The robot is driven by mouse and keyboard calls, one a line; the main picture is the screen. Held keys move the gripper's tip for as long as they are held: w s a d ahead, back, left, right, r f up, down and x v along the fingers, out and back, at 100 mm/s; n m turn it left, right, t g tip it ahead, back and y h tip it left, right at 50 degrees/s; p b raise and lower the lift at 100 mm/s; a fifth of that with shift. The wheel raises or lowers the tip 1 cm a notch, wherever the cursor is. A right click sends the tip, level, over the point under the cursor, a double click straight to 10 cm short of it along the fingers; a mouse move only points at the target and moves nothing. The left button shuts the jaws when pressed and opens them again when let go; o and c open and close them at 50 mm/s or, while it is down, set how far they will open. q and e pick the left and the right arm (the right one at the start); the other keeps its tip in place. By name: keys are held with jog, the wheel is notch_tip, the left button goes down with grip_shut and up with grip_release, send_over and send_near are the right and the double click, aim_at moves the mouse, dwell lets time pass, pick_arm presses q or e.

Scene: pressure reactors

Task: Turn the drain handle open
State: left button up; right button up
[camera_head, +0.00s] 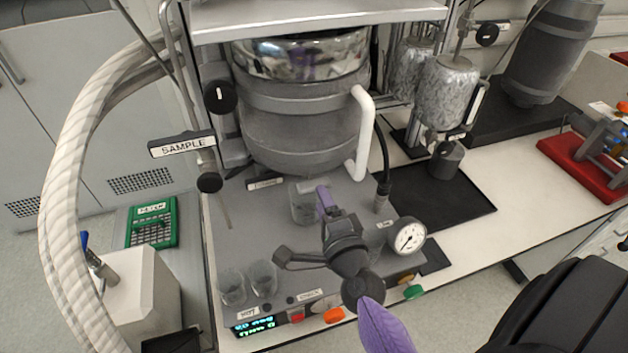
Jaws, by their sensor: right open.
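The large grey vessel (300,135) hangs under a shelf in the middle of the head view. Below it is a small plate (265,183) whose lettering is too small to read. I cannot make out a drain handle for certain; the vessel's underside is mostly hidden. A clear beaker (303,208) stands beneath the vessel. My right gripper (302,227) comes up from the lower right, its fingers spread apart and empty over the grey base plate, just in front of the beaker. My left gripper is not in view.
A SAMPLE sign (182,145) and black knob (209,182) are at the left. A white bent pipe (363,135) runs down the vessel's right side. A pressure gauge (408,237) stands right of my gripper. Two glasses (248,280) stand at front left.

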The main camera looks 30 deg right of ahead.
aim_at(314, 183)
jog(key=x, duration=0.5)
jog(key=shift+w, duration=0.1)
grip_shut()
